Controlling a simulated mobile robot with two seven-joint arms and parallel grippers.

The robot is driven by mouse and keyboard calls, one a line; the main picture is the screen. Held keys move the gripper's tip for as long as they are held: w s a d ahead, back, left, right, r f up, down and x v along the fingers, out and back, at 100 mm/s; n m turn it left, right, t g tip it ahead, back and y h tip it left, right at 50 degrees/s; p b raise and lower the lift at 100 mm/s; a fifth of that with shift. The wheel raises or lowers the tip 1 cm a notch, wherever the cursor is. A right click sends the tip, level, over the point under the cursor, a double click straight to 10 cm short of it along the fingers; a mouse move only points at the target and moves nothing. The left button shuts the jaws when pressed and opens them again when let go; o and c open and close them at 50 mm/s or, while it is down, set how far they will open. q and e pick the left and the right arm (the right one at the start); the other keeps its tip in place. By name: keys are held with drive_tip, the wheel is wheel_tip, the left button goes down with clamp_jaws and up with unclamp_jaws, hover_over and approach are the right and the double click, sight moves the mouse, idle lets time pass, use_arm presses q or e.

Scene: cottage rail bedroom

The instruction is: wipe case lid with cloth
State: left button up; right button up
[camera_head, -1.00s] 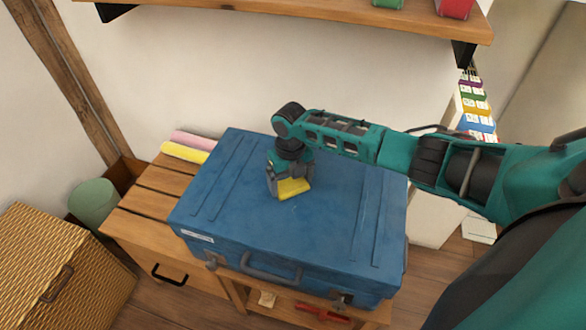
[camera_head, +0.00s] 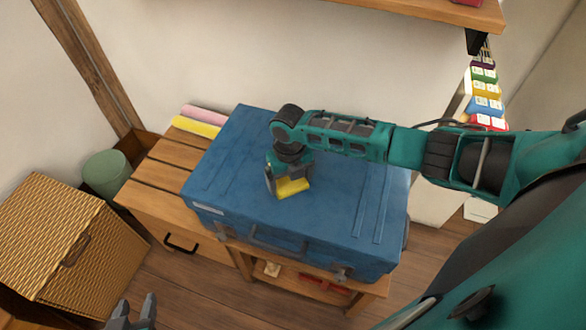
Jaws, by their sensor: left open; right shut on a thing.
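The blue case (camera_head: 340,210) lies flat and closed on the slatted wooden bench (camera_head: 160,175), its lid facing up. My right gripper (camera_head: 284,190) points down over the middle of the lid, shut on a yellow cloth (camera_head: 292,187). The cloth appears to touch the lid; the gripper hides part of it. My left gripper (camera_head: 133,312) shows at the bottom left edge, open and empty, low in front of the bench and away from the case.
Rolled yellow and pink cloths (camera_head: 195,126) lie at the bench's back left. A green bin (camera_head: 106,172) and wicker basket (camera_head: 65,245) stand left. A wooden shelf (camera_head: 420,8) overhangs behind. Books (camera_head: 484,95) stand at right. A red object (camera_head: 325,285) lies on the lower shelf.

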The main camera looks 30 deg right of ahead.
drive_tip(key=shift+s+a, duration=0.2)
drive_tip(key=shift+a, duration=0.05)
drive_tip(key=shift+f, duration=0.1)
